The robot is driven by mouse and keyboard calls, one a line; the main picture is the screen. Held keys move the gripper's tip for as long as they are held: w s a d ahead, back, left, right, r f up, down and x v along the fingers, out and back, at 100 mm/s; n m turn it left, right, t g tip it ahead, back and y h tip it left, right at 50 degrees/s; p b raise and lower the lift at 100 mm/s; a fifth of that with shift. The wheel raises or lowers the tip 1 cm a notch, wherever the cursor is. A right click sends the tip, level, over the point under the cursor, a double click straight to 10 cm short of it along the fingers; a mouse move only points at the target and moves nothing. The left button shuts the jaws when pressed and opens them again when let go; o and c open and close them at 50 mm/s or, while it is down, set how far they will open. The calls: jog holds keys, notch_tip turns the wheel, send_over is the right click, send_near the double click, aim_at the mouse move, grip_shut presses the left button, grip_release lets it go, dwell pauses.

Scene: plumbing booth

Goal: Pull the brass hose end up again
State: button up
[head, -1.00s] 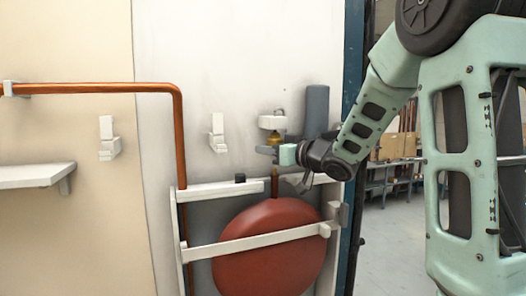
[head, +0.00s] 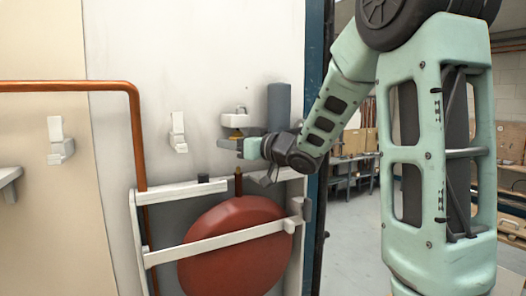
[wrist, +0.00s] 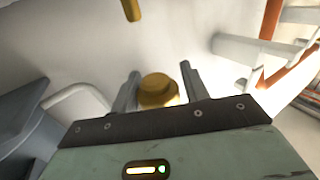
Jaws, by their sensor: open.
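A brass piece (head: 237,134), seemingly the hose end, shows just under a white fitting (head: 236,117) on the wall. My gripper (head: 230,144) is at its lower end in the head view. Below, a thin brass stub (head: 238,182) rises from the red vessel (head: 232,238). A clear gap separates the stub from the brass piece above. A brass tip (wrist: 132,9) at the wrist view's top looks like this stub.
A white frame with a crossbar (head: 215,243) surrounds the red vessel. A grey cylinder (head: 278,106) stands right of the white fitting. White brackets (head: 178,133) and a copper pipe (head: 136,130) are on the wall to the left. Open floor lies at the right.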

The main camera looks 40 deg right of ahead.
jog(key=s+d, duration=0.2)
jog(key=s, duration=0.6)
jog(key=s+d+f, duration=0.1)
jog(key=s, duration=0.7)
jog(key=shift+d, duration=0.4)
jog(key=shift+s+f, duration=0.1)
